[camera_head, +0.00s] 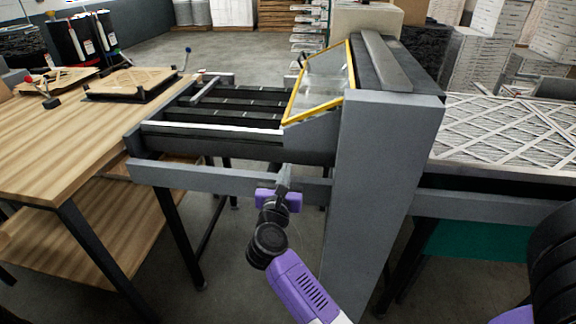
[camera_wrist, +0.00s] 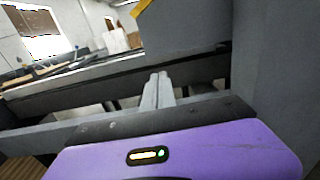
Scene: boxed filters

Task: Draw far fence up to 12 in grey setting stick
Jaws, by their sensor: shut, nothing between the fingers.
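The grey machine (camera_head: 390,150) has a black slatted bed (camera_head: 222,106) on its left side. A pale strip, which looks like the near fence (camera_head: 212,128), runs along the bed's near edge. A light grey bar (camera_head: 206,88) lies across the far left part of the bed; I cannot tell whether it is the setting stick or part of the far fence. No scale marks are readable. My gripper (camera_head: 284,178) is shut and empty, at the near side of the bed by the grey lower rail (camera_head: 225,181). In the wrist view its closed fingers (camera_wrist: 158,90) point toward the machine's side.
A yellow-framed clear guard (camera_head: 322,85) leans over the bed's right end beside the tall grey housing. A wooden bench (camera_head: 55,150) at left bears framed pads (camera_head: 130,82) and knobbed levers. White pleated filters (camera_head: 510,130) lie at right. Open floor shows behind.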

